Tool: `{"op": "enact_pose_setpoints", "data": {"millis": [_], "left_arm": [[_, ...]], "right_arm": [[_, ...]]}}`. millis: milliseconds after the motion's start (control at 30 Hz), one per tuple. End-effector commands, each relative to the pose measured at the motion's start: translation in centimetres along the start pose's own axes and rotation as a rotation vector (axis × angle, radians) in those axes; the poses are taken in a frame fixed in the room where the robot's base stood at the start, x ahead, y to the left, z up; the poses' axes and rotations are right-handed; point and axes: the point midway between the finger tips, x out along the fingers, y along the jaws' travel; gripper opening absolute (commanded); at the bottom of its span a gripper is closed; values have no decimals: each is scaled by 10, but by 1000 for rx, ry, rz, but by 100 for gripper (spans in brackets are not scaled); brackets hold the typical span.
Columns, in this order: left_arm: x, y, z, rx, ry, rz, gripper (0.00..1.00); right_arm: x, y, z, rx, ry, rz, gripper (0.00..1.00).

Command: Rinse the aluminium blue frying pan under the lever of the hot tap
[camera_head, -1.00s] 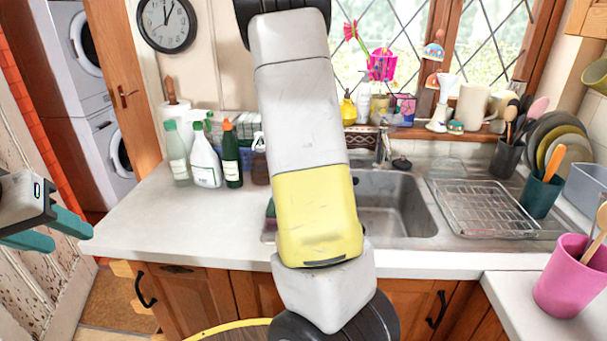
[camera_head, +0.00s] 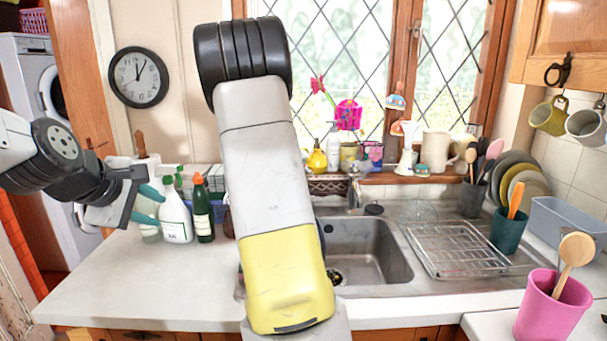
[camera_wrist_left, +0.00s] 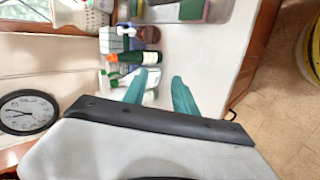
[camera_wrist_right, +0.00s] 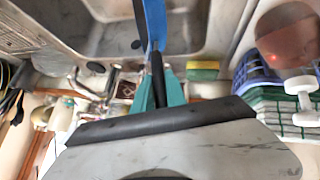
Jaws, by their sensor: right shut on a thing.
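My right gripper (camera_wrist_right: 158,92) is shut on the dark handle (camera_wrist_right: 157,68) of the blue frying pan (camera_wrist_right: 155,22). In the right wrist view the pan shows as a narrow blue strip, seen nearly edge-on, in front of the sink (camera_wrist_right: 205,25). In the head view my right arm hides the pan and its gripper. The tap (camera_head: 354,190) stands behind the sink (camera_head: 385,245), right of that arm; its lever is too small to make out. My left gripper (camera_head: 148,206) is open and empty, in front of the bottles; its spread fingers also show in the left wrist view (camera_wrist_left: 159,92).
A white spray bottle (camera_head: 175,218) and a green bottle (camera_head: 203,212) stand on the counter near my left gripper. A wire rack (camera_head: 455,248) lies right of the sink. A pink pot (camera_head: 550,310) stands at front right. The left counter front (camera_head: 130,285) is clear.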

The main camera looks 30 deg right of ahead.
Motion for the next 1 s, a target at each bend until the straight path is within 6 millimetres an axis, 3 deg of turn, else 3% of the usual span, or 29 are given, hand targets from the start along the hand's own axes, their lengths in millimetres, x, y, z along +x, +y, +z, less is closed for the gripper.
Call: {"op": "enact_pose_setpoints", "data": {"millis": [33, 300, 433, 600, 700, 1000], "left_arm": [[22, 10, 12, -91, -21, 11, 34], [123, 54, 77, -681, -106, 73, 34], [170, 61, 112, -971, -137, 81, 34], [224, 54, 156, -1322, -158, 76, 34], [246, 44, 191, -1443, -169, 52, 34], [264, 3, 312, -1376, -214, -104, 34]], "right_arm": [[0, 0, -1, 0, 2, 0, 0], [0, 0, -1, 0, 2, 0, 0], [0, 0, -1, 0, 2, 0, 0], [0, 0, -1, 0, 2, 0, 0], [0, 0, -1, 0, 2, 0, 0], [0, 0, -1, 0, 2, 0, 0]]}}
